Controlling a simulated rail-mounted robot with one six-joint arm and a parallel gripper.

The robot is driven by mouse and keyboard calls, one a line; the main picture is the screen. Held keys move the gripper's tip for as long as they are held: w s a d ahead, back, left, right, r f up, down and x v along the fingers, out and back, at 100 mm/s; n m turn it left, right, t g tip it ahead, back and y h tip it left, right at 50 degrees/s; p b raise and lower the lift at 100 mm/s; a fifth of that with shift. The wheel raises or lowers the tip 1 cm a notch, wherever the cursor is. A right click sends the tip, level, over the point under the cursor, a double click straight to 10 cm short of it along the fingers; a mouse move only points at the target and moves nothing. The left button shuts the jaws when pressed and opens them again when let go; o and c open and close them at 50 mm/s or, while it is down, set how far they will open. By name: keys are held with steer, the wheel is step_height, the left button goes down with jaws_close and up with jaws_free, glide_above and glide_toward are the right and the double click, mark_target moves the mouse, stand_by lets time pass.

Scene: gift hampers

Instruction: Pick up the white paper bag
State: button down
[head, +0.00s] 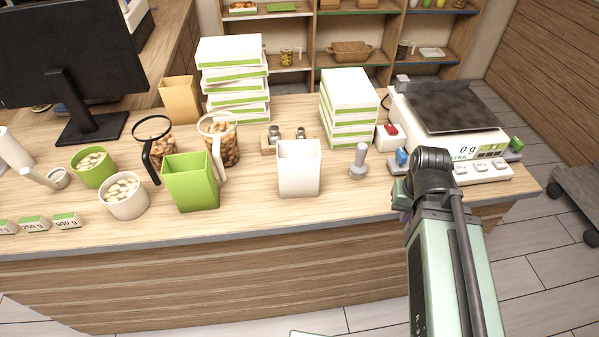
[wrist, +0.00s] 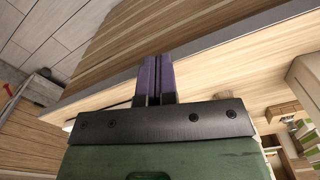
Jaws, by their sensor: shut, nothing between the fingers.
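The white paper bag (head: 298,170) stands upright and open-topped near the front edge of the counter in the head view. A green paper bag (head: 190,184) stands to its left, and a tan one (head: 180,100) stands further back. My gripper shows in the wrist view (wrist: 155,80) with its two purple fingers together and nothing between them. In the head view my arm stands at the right, well to the right of the white bag and apart from it, and mostly hides the gripper. I cannot clearly identify the white bag in the wrist view.
A grey-handled stamp (head: 359,162) stands just right of the white bag. A scale (head: 450,148) is at the right; jugs (head: 222,145) and bowls (head: 124,203) are at the left. The counter front strip is clear.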

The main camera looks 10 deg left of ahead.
jaws_free()
stand_by(0.7)
steer(key=shift+a, duration=0.1)
